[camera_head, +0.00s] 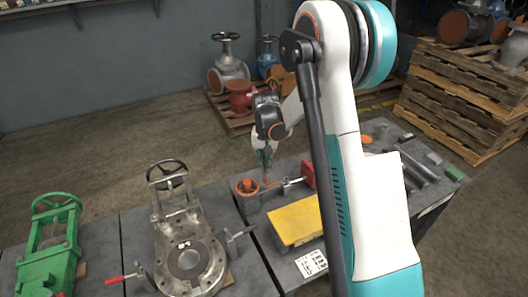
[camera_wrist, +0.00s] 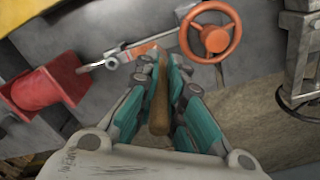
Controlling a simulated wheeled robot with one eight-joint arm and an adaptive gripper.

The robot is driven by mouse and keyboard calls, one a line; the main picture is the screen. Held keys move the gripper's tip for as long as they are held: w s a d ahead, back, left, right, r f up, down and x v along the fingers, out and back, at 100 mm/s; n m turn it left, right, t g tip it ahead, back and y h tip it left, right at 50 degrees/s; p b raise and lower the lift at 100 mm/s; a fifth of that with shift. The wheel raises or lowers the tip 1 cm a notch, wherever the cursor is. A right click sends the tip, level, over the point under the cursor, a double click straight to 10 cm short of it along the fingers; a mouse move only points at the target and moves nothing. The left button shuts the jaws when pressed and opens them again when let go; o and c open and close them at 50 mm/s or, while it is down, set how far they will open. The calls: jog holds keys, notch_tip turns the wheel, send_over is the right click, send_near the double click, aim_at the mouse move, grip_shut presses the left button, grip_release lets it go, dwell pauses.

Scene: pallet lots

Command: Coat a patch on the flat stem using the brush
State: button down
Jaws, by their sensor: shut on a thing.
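My gripper (camera_wrist: 163,75) is shut on the brush, whose brown wooden handle (camera_wrist: 160,105) shows between the teal fingers in the wrist view. The bristle end is hidden or too small to make out. The flat stem (camera_wrist: 120,54) is a grey metal bar running from a red block (camera_wrist: 45,86) towards an orange handwheel (camera_wrist: 214,39). An orange area shows on the stem's end near my fingertips; I cannot tell whether it is a coating. In the head view my gripper (camera_head: 263,156) points down above the table, beside the stem (camera_head: 291,184). I cannot tell whether the brush touches it.
A yellow box (camera_head: 296,221) lies in front of the stem. A grey valve (camera_head: 187,245) and a green valve (camera_head: 52,250) stand to the left. Grey cylinders (camera_head: 418,166) lie at the right. Pallets (camera_head: 470,100) stand behind. My arm hides part of the table.

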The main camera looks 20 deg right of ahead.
jog(key=shift+a+r+p, duration=0.1)
jog(key=shift+r+p, duration=1.15)
jog(key=shift+r, duration=1.2)
